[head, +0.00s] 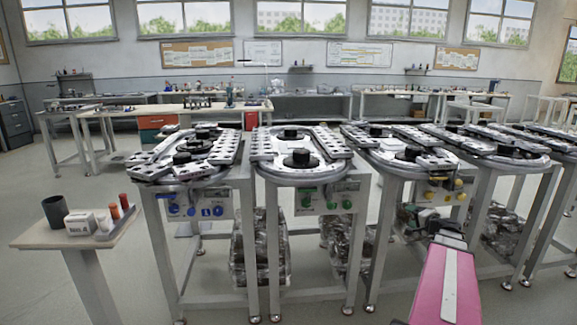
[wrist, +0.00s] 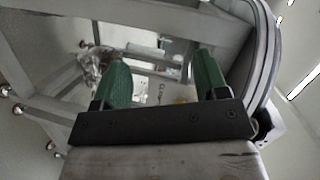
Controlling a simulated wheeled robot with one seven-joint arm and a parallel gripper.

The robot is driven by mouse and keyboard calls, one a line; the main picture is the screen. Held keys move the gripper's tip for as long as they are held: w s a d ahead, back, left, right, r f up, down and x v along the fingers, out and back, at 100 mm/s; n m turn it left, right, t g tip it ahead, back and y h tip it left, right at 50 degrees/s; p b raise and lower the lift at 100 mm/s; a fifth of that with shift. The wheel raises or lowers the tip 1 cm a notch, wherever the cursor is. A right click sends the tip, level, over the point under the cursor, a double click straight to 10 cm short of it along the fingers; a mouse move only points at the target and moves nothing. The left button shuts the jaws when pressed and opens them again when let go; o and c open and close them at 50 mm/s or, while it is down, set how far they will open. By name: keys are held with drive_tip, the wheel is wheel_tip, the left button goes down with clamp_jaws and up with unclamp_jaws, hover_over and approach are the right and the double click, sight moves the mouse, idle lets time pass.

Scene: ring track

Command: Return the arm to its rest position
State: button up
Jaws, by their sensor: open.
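My gripper (wrist: 162,72) shows in the wrist view with two green fingers set wide apart and nothing between them. In the head view, my gripper (head: 425,219) is at the end of my pink arm, low at the right. It is in front of the legs of the third ring-track table (head: 407,160), below its top and near its yellow buttons. Part of the gripper blends with the dark bundle behind it, so contact with the table cannot be told.
Several ring-track tables stand side by side, including one in the middle (head: 300,172). A small stand (head: 75,238) at left holds a dark cup (head: 53,212), a white box (head: 80,223) and red-brown cylinders. Wrapped bundles (head: 262,250) sit under the tables.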

drive_tip(key=s+a+f+n+g+y, duration=0.1)
drive_tip(key=s+a+f+n+g, duration=0.25)
drive_tip(key=a, duration=0.65)
drive_tip(key=s+a+f+n+g+y, duration=0.15)
drive_tip(key=a+f+g, duration=0.35)
drive_tip(key=a, duration=0.6)
drive_tip(key=s+a+f+n+g+h, duration=0.6)
drive_tip(key=s+a+f+h, duration=0.1)
drive_tip(key=s+a, duration=0.4)
drive_tip(key=shift+s+a+f, duration=0.15)
drive_tip(key=shift+s+a, duration=0.2)
drive_tip(key=shift+a, duration=0.3)
